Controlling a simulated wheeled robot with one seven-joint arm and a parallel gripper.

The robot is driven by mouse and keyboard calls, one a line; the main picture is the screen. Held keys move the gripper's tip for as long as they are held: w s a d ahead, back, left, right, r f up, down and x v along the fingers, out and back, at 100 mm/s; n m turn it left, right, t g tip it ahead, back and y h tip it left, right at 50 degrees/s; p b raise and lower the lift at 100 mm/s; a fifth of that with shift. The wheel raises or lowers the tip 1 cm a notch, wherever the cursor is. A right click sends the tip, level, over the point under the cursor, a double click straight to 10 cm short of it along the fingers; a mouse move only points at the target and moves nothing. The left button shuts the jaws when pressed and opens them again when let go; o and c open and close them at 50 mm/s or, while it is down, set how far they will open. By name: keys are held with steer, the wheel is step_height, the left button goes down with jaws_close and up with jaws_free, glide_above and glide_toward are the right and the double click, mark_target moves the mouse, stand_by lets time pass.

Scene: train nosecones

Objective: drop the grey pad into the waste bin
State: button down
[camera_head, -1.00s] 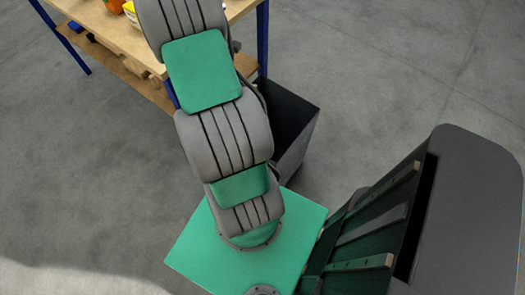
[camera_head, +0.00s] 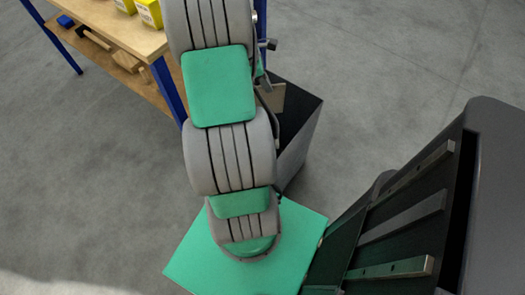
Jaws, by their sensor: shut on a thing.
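The waste bin (camera_head: 296,152) is a dark, open-topped box on the floor, right of my arm, which covers part of it. A small flat grey-brown piece, which I take to be the grey pad (camera_head: 275,98), shows over the back part of the bin's opening. My gripper (camera_head: 265,88) is mostly hidden behind my arm; only some dark parts show at the arm's right edge, next to the pad. It is shut on the pad. I cannot tell the pad's exact height above the bin.
A wooden workbench (camera_head: 107,28) with blue legs and a lower shelf stands at the top left, close to my arm. Yellow containers (camera_head: 148,13) stand on it. Bare grey floor lies left and at the upper right.

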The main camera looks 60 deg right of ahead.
steer(key=c, duration=1.4)
jaws_free()
steer(key=shift+c, duration=0.2)
